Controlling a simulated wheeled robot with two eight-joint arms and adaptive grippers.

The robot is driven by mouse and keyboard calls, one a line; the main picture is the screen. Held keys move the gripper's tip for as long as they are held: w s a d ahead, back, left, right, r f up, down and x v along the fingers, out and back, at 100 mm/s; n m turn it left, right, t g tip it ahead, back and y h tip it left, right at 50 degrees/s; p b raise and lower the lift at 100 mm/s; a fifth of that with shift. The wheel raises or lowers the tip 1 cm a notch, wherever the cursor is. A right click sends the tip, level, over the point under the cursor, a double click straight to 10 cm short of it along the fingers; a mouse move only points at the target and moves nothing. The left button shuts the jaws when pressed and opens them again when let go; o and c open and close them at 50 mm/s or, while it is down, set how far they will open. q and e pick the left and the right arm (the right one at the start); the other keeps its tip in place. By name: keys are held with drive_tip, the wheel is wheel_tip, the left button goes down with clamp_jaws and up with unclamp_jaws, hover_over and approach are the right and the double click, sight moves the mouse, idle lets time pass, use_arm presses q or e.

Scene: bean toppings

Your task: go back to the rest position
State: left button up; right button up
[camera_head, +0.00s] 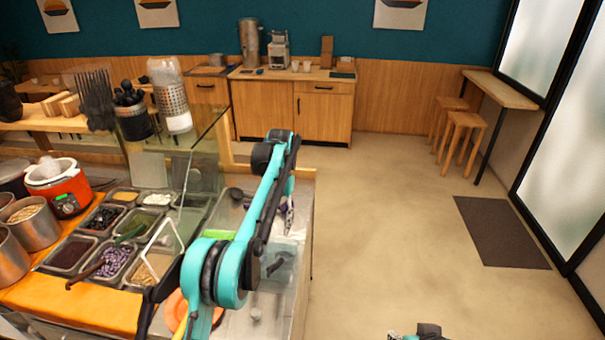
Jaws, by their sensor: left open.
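Topping trays (70,254), an orange cooker (58,186) and metal pots (32,222) stand on the counter at left. A glass guard (205,155) rises left of my arm. An orange round item (176,312) lies beneath my arm.

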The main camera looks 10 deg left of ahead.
use_arm(q)
drive_tip(key=s+a+r+t+b, duration=0.1)
drive_tip(key=s+r+t, duration=0.2)
drive_tip(key=s, duration=0.3)
drive_tip(key=s+a+r+t+b, duration=0.1)
drive_tip(key=s+r+t+b, duration=0.1)
drive_tip(key=s, duration=0.5)
drive_tip(key=s+f+t+b, duration=0.1)
drive_tip(key=s+f+t, duration=0.2)
drive_tip(key=s+f, duration=0.2)
drive_tip(key=s+f+n+t+b, duration=0.1)
drive_tip(key=s+f+t, duration=0.2)
drive_tip(key=s, duration=0.9)
wheel_tip(320, 180, down, 3)
drive_tip(key=shift+s+a+r, duration=0.1)
drive_tip(key=shift+s+a, duration=0.1)
drive_tip(key=shift+a, duration=0.05)
